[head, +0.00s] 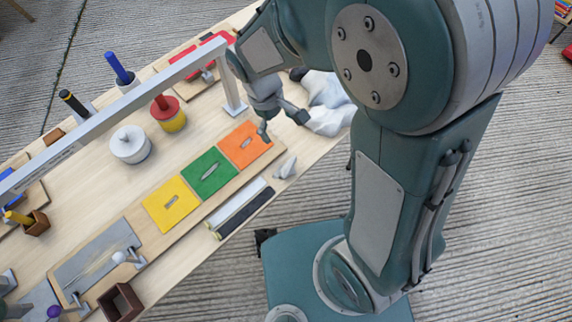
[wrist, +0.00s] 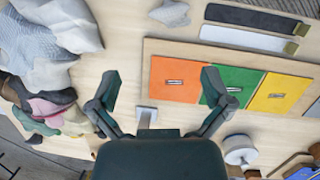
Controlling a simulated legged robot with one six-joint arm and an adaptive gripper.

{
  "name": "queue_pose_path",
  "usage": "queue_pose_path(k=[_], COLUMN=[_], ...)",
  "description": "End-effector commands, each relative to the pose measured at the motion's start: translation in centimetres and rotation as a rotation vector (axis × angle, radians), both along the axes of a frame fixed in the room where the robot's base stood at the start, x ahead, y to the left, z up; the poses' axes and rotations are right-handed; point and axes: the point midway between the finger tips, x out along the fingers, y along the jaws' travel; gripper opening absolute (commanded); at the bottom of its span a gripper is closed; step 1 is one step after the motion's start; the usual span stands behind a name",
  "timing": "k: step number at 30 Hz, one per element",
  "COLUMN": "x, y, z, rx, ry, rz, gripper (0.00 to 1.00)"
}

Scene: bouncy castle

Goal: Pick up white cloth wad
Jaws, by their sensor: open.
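Crumpled cloth lies in a pile at the table's far end. A whitish cloth wad (head: 331,121) sits at the pile's near edge in the head view, and it also shows at the upper left of the wrist view (wrist: 66,20). A smaller pale grey-white wad (head: 286,167) lies alone by the coloured board, at the top of the wrist view (wrist: 170,12). I cannot tell which is meant. My gripper (head: 282,125) is open and empty above the table, between the orange panel and the pile. In the wrist view, its fingers (wrist: 160,88) are spread wide.
A board with orange (head: 245,145), green (head: 207,173) and yellow (wrist: 277,93) slotted panels lies beside my gripper. A black strip and a white strip (head: 240,202) lie near it. A grey overhead bar (head: 120,112) spans the table. Pale blue-grey cloth (wrist: 28,45) adjoins the whitish wad.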

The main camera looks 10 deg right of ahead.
Motion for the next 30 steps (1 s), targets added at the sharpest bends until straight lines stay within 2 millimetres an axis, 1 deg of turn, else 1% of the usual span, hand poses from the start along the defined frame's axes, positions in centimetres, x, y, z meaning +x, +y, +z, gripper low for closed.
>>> queue_pose_path(k=[1, 3, 6, 10, 14, 18, 21, 26, 30], x=[0.0, -0.1, -0.3, -0.4, -0.8, -1.3, -1.6, -1.9, -2.6], y=[0.7, 1.4, 2.1, 2.4, 1.9, 1.0, 0.7, 0.4, -0.5], z=[-1.7, -3.5, -5.3, -6.5, -8.0, -10.1, -11.2, -12.3, -14.3], rx=[-0.022, -0.045, -0.069, -0.081, -0.085, -0.083, -0.082, -0.083, -0.084], ry=[0.044, 0.086, 0.131, 0.157, 0.163, 0.164, 0.161, 0.162, 0.164], rz=[0.043, 0.096, 0.147, 0.18, 0.184, 0.181, 0.182, 0.182, 0.18], gripper=[1.0, 1.0, 1.0, 1.0, 1.0, 1.0, 1.0, 1.0, 1.0])
